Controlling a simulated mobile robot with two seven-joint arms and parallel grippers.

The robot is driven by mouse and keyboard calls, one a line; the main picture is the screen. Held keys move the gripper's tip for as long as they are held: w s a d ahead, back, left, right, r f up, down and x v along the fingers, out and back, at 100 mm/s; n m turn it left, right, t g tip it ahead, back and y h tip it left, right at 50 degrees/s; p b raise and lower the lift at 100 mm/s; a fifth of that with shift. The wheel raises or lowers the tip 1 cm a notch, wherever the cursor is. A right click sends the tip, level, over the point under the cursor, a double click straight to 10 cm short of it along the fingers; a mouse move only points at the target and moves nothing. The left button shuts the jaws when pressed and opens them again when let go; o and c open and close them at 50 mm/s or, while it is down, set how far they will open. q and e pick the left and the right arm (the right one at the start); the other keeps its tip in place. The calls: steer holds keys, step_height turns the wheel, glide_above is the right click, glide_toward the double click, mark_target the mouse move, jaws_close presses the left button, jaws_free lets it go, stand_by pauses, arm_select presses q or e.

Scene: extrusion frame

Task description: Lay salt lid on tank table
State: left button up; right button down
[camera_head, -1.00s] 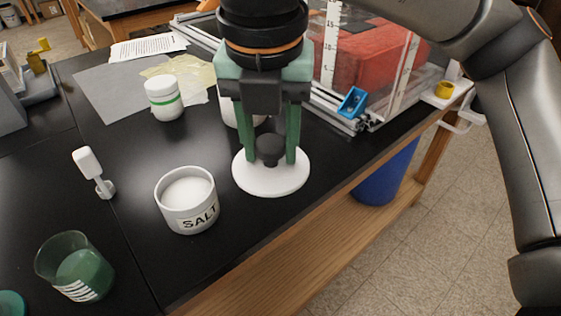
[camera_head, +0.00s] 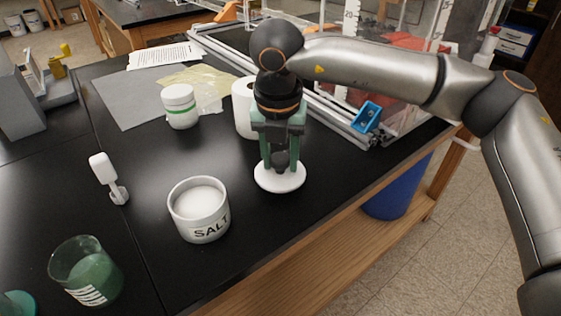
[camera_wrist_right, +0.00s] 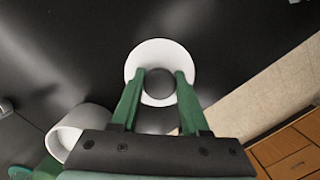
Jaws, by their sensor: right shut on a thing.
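The salt lid (camera_head: 281,183) is a white disc with a dark round knob. My right gripper (camera_head: 280,160) points down and is shut on the knob, with a green finger on each side. In the right wrist view the lid (camera_wrist_right: 158,56) shows whole, its dark knob between the fingertips (camera_wrist_right: 160,84). The lid is at or just above the black tank table (camera_head: 255,240); I cannot tell if it touches. The open salt jar (camera_head: 200,212), labelled SALT and filled with white salt, stands left of the lid. My left gripper is not in view.
A white roll or cup (camera_head: 244,108) stands just behind the gripper. A white jar with a green band (camera_head: 179,106) stands further back. A blue bracket (camera_head: 366,117) sits on the clear tank's frame. A green beaker (camera_head: 86,272) is front left. The table's front edge runs close to the lid.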

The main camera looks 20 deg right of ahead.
mark_target(279, 168)
steer(key=shift+f, duration=0.55)
steer(key=shift+f, duration=0.25)
steer(key=shift+c, duration=2)
jaws_free()
steer(key=shift+r, duration=0.15)
step_height(279, 168, up, 12)
steer(key=s+p, duration=0.1)
steer(key=shift+s+a, duration=0.35)
steer(key=shift+a, duration=0.05)
